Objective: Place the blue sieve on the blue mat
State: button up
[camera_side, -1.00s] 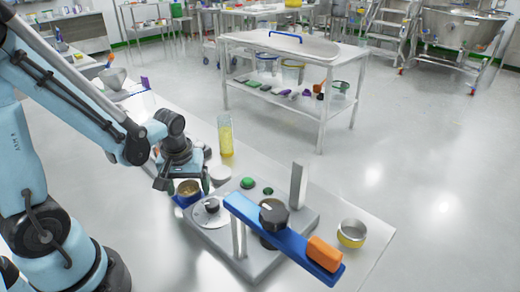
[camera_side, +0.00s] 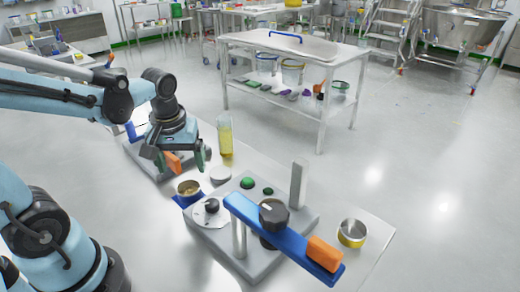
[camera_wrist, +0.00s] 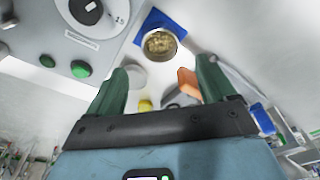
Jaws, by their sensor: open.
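A round metal sieve (camera_side: 188,187) filled with tan granules sits by the front left of the grey machine. The blue mat (camera_side: 181,200) shows under and beside it. In the wrist view the sieve (camera_wrist: 160,43) covers the near part of the blue mat (camera_wrist: 165,19), upright. No blue band is clear on its side. My gripper (camera_side: 180,160) is open and empty, above and behind the sieve, apart from it. In the wrist view the sieve lies beyond the open fingertips (camera_wrist: 162,65). Another sieve (camera_side: 352,233) with a yellow band stands at the right end of the bench.
The grey machine (camera_side: 235,262) carries a blue arm (camera_side: 285,242) with an orange end block and a tall metal post (camera_side: 298,184). A yellow-filled cylinder (camera_side: 225,137) and a white disc (camera_side: 220,175) stand near my gripper. An orange block (camera_side: 172,162) lies behind it.

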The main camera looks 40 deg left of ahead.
jog(key=w+d+r+m+t+h, duration=0.1)
jog(key=d+r+m+t, duration=0.3)
jog(key=m, duration=0.5)
jog(key=d+t, duration=0.2)
jog(key=shift+w+d, duration=0.25)
jog(key=shift+d, duration=0.05)
jog(key=shift+r, duration=0.1)
jog(key=shift+c, duration=0.3)
dwell(0.6)
